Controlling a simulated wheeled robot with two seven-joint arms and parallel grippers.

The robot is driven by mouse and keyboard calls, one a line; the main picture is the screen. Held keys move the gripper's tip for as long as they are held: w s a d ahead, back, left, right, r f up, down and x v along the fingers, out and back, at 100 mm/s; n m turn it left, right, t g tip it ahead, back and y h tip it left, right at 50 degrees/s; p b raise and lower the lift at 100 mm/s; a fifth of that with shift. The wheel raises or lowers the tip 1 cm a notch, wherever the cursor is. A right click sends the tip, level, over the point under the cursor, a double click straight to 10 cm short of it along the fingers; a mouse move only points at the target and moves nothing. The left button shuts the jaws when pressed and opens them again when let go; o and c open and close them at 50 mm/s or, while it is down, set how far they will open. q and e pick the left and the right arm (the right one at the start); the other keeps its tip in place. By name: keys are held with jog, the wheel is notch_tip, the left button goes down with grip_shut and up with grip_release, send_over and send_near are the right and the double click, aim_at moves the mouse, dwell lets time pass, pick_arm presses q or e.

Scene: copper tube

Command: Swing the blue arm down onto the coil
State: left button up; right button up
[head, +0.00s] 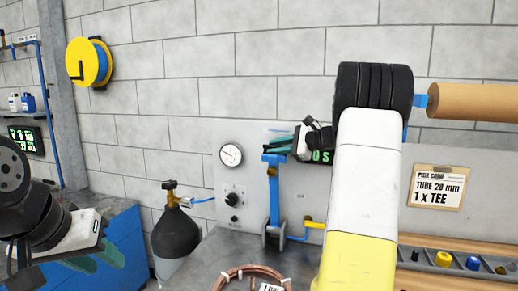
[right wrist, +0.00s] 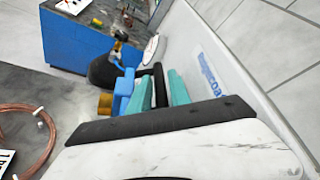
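The blue arm (head: 275,205) stands upright on a hinged base at the bench's back, with a short crosspiece at its top. The copper coil (head: 228,276) lies on the grey bench in front of it, cut off by the picture's edge; it also shows in the right wrist view (right wrist: 52,140). My right gripper (head: 283,139) is at the arm's top. In the right wrist view, its teal fingers (right wrist: 162,88) stand apart with a black bar between them, beside the blue arm (right wrist: 125,92); whether they clamp it is unclear. My left gripper (head: 98,260) is open and empty, far left.
A black gas bottle (head: 175,235) stands left of the bench. A grey panel with a dial (head: 231,155) is behind the blue arm. A parts tray (head: 460,263) lies at the right. My right arm hides the middle right.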

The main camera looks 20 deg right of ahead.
jog(key=shift+w+a+f, duration=0.1)
jog(key=shift+w+a, duration=0.15)
grip_shut()
dwell(1.4)
